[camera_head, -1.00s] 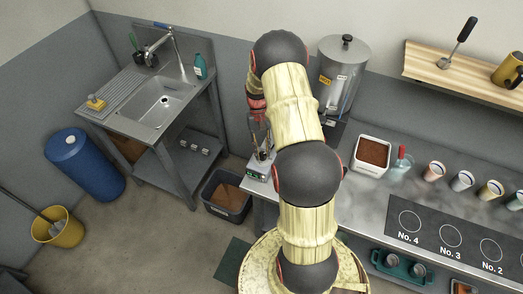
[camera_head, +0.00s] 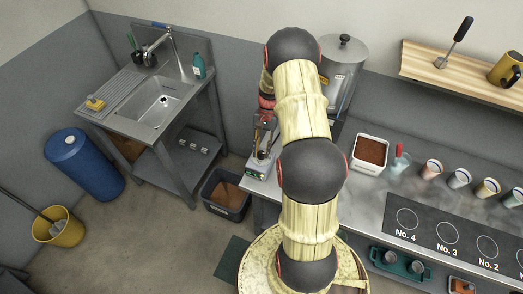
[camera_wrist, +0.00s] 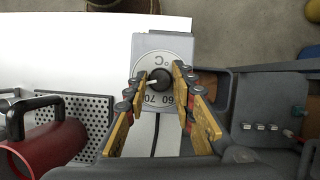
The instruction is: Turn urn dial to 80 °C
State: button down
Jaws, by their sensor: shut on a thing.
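In the wrist view the urn's dial is a round grey plate (camera_wrist: 174,57) marked °C with a black knob (camera_wrist: 162,80) at its centre. A pale pointer on the knob faces left. The marks 60 and 70 show below the knob; 80 cannot be made out. My gripper (camera_wrist: 159,84) is shut on the knob, one finger on each side, the fingers covering parts of the plate. In the head view the steel urn (camera_head: 345,75) stands behind my arm. My gripper (camera_head: 262,142) shows left of it, and the dial cannot be made out there.
A red body with a black handle (camera_wrist: 45,150) and a perforated tray (camera_wrist: 92,112) lie left of the dial in the wrist view. In the head view a white tub (camera_head: 370,153) of brown grounds and several cups stand on the counter to the right.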

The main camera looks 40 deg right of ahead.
jog(key=shift+s+a+f, duration=0.25)
jog(key=shift+s, duration=0.1)
jog(key=c, duration=1.8)
grip_release()
jog(key=o, duration=0.3)
jog(key=shift+w+d+r, duration=0.15)
jog(key=shift+w, duration=0.05)
jog(key=shift+r, duration=0.1)
jog(key=shift+w+d+r, duration=0.15)
jog(key=shift+r, duration=0.1)
jog(key=v, duration=1.1)
jog(key=shift+r, duration=0.2)
